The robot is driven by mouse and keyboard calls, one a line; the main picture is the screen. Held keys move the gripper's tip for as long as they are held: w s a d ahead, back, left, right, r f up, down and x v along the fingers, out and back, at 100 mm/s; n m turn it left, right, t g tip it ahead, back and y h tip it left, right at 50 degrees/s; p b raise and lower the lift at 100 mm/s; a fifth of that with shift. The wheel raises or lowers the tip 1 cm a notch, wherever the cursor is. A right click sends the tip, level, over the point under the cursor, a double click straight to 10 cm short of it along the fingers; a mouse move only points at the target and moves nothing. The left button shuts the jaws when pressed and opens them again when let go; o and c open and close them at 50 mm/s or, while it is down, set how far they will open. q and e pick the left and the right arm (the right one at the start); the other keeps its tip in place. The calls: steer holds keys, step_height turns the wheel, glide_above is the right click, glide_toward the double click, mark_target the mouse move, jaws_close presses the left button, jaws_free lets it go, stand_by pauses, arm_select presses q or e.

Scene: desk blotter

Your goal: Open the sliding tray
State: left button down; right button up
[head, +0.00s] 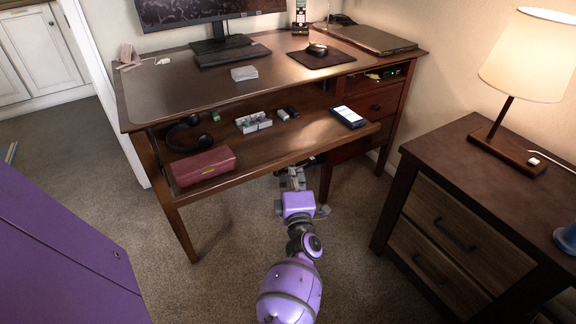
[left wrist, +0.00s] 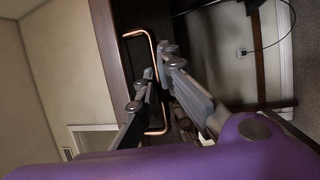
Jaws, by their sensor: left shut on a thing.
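The sliding tray (head: 285,146) is a dark wooden shelf under the desk top, and it stands out forward from beneath it with things lying on it. Its copper-coloured bar handle (left wrist: 154,62) shows in the left wrist view on the dark front edge. My left gripper (head: 291,176) is at the middle of the tray's front edge in the head view. In the left wrist view its fingers (left wrist: 155,78) are shut on the handle, one on each side. In the head view the handle is mostly hidden by the gripper. My right gripper is not in view.
On the tray lie a dark red case (head: 203,167), black headphones (head: 187,133), small boxes (head: 253,122) and a phone (head: 348,117). The desk top (head: 180,92) is above. A nightstand (head: 470,190) with a lamp stands at right. Carpet before the desk is clear.

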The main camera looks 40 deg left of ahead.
arm_select(q)
steer(key=c, duration=2.2)
jaws_free()
steer(key=v, duration=1.2)
steer(key=shift+d, duration=0.1)
